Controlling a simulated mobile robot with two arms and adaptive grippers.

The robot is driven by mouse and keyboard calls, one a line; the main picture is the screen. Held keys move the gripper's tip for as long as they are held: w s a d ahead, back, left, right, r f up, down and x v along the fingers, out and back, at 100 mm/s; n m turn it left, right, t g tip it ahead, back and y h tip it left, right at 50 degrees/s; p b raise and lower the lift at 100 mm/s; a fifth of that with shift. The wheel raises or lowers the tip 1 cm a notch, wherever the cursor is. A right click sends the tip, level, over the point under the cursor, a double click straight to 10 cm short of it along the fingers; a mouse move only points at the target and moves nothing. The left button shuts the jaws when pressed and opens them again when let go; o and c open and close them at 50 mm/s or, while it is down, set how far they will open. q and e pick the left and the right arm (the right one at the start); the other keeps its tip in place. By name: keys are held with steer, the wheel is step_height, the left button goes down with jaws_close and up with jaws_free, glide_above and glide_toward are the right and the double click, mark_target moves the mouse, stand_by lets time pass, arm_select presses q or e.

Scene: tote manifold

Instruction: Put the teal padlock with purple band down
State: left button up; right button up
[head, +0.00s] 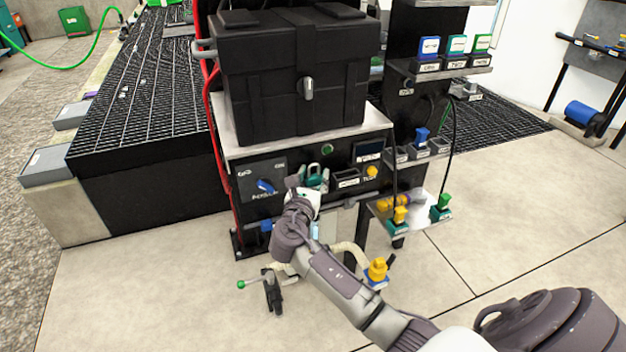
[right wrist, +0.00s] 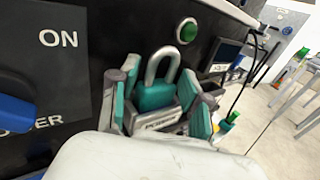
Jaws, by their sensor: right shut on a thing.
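The teal padlock (head: 314,171) is at the front panel of the black machine, upright with its pale shackle on top. In the right wrist view the padlock (right wrist: 155,95) stands between the two fingers, behind a small grey label holder (right wrist: 158,119). I cannot tell whether it rests in the holder, and I see no purple band. My right gripper (head: 307,186) is shut on the padlock; the right wrist view shows its teal-padded fingers (right wrist: 160,108) on either side. My left gripper is not in view.
A blue power switch (head: 266,186) sits left of the padlock and a green button (head: 327,150) above it. A labelled holder (head: 346,179) is just to the right. A black box (head: 295,75) stands on top. Shelves with coloured locks (head: 455,62) are to the right.

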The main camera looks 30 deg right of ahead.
steer(key=shift+f, duration=0.1)
steer(key=o, duration=0.9)
